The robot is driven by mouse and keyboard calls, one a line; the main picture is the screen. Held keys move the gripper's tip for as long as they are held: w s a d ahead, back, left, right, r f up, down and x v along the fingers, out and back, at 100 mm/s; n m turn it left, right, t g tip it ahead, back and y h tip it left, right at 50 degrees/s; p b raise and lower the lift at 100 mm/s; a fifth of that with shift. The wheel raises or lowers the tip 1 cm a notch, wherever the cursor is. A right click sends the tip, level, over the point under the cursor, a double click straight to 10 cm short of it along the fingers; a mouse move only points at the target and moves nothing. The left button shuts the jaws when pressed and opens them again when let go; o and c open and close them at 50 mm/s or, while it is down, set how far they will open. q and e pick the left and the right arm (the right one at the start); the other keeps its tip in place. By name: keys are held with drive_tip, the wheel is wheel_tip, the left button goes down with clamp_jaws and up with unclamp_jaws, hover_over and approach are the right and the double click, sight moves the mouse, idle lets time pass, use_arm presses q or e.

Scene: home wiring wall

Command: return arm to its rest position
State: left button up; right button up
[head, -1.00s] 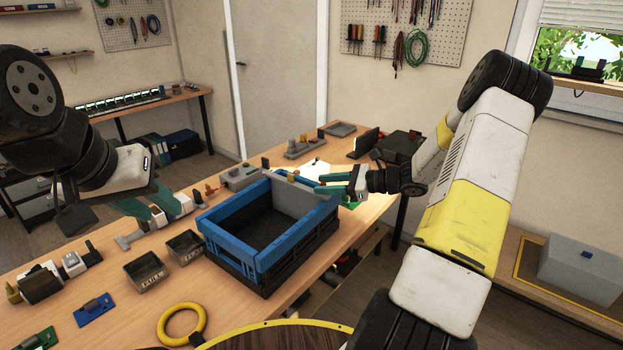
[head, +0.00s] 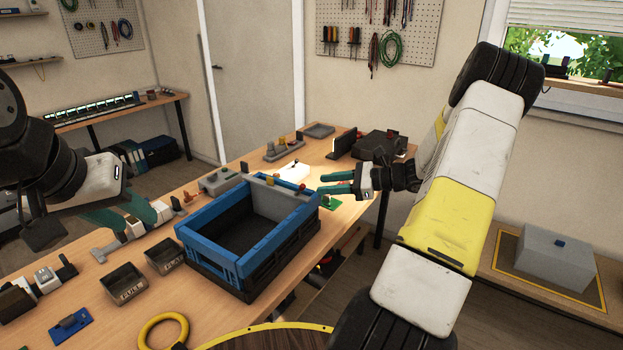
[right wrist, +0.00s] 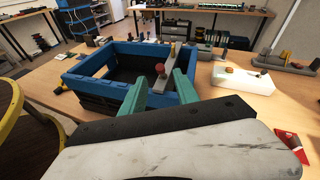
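My right gripper (head: 319,183) is in the air by the far right end of the blue crate (head: 205,238). Its teal fingers are apart with nothing held between them; they also show apart in the right wrist view (right wrist: 158,92), in front of the crate. My right arm comes in from the right, its white and yellow link raised. My left gripper (head: 135,222) is at the left over the bench, its teal fingers apart, pointing toward small devices on a rail. I see nothing held in it, though its tips overlap the devices behind.
The blue crate stands on the wooden bench (head: 75,282). Beside it are two small dark trays (head: 124,283), a yellow ring (head: 163,330) and a blue board (head: 70,325). A grey box (head: 555,258) sits on a low surface at the right.

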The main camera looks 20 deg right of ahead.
drive_tip(key=s+a+r+n+g+h, duration=0.55)
drive_tip(key=s+a+r+n, duration=0.45)
drive_tip(key=s+a+n, duration=0.25)
drive_tip(key=s+r+n+t+h, duration=0.4)
drive_tip(key=s+r+n, duration=0.3)
drive_tip(key=s+n, duration=0.3)
drive_tip(key=s+h, duration=0.1)
drive_tip(key=s, duration=0.2)
drive_tip(key=shift+s+r, duration=0.15)
drive_tip(key=shift+s, duration=0.2)
